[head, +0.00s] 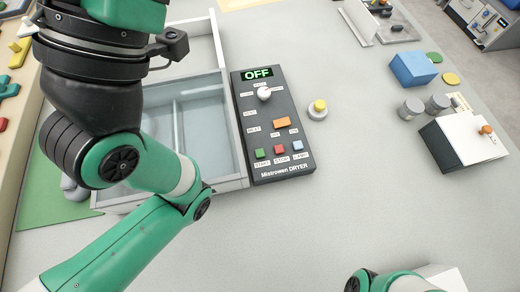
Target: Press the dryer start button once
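The dryer panel (268,170) is dark, labelled "Mistrowen DRYER", and stands right of my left arm. Its display (257,75) reads OFF in green. The green start button (260,153) is at the panel's lower left, with a red stop button (279,149) and a pale blue button (297,144) beside it. An orange switch (282,122) and a white knob (264,94) sit higher up. My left arm crosses the left side, apart from the buttons in the picture; its gripper is not visible. Only a bit of my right arm shows at the bottom edge; its gripper is not visible.
A clear-topped dryer box (205,125) adjoins the panel on the left, partly behind my arm. A yellow-topped round button (318,107) stands right of the panel. A blue block (412,68) and grey cylinders (411,108) lie further right. The table below the panel is clear.

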